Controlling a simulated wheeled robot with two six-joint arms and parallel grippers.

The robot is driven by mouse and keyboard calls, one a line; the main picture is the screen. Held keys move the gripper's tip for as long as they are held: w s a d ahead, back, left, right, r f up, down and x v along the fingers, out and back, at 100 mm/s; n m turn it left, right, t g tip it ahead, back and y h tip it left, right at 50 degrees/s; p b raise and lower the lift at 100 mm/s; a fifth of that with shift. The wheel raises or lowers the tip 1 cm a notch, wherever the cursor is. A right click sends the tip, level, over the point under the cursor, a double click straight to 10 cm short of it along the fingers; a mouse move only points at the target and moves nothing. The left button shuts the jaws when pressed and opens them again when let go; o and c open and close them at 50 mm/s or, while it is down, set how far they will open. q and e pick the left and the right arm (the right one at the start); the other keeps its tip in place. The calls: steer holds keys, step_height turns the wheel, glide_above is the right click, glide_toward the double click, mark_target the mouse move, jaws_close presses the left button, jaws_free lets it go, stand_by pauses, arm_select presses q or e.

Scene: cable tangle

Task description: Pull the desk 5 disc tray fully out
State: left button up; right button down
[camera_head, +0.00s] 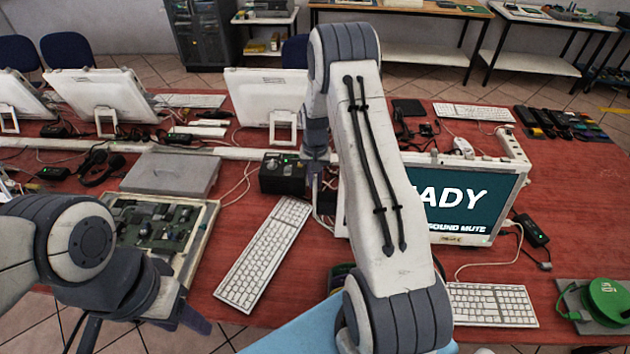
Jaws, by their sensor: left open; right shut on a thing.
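A white computer with a teal screen (458,200) stands on the red desk, partly hidden by my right arm. The screen reads "ADY" and "SOUND MUTE". My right gripper (315,188) reaches down at the computer's left edge, beside a black box with green lights. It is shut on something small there. Its fingers and my arm hide most of that thing; its place fits the disc tray, but I cannot make out the tray's shape or how far out it is. My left gripper (145,322) is open and low at the desk's front left, before an open case of circuit boards.
The black box (283,173), a white keyboard (264,254), the open case (156,228) and a grey slab (171,173) crowd the left. A second keyboard (491,304) and a green reel (606,301) lie front right. Loose cables cross the desk.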

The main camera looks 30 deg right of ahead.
steer(key=w+a+b, duration=0.1)
steer(key=w+a, duration=0.3)
steer(key=a, duration=0.1)
steer(key=shift+a, duration=0.1)
steer(key=c, duration=0.9)
jaws_free()
